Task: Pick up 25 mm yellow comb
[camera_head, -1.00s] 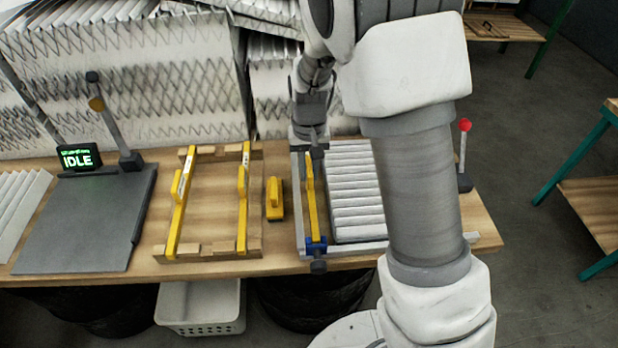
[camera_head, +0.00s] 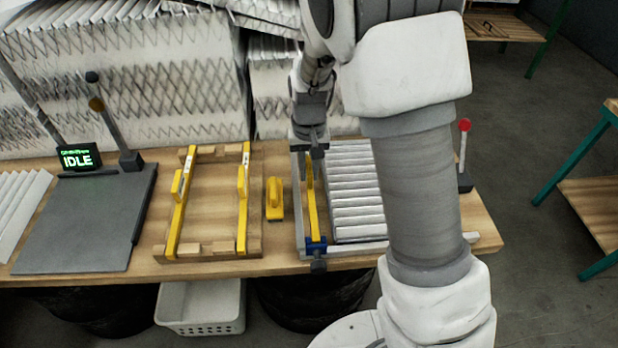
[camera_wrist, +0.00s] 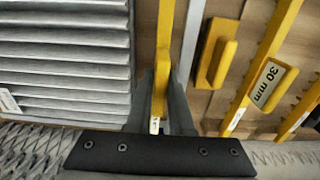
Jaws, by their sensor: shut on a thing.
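A yellow comb (camera_head: 313,211) lies lengthwise in the grey-railed frame, beside the pleated filter. My gripper (camera_head: 311,168) reaches down onto its far part. In the wrist view my gripper (camera_wrist: 160,110) is shut on this comb (camera_wrist: 164,60), with a finger on each side. The label near its end is too small and covered to read. Two other yellow combs lie in the wooden rack, a left one (camera_head: 181,200) and a right one (camera_head: 243,200). The right one shows a "30 mm" label (camera_wrist: 267,82) in the wrist view. No 25 mm label is readable.
The pleated filter (camera_head: 357,195) lies close right of the held comb. A blue clamp (camera_head: 316,247) is at the comb's near end. A yellow-handled tool (camera_head: 274,199) lies between rack and frame. A red-topped post (camera_head: 464,126) stands at the right; stacked filters (camera_head: 130,80) rise behind.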

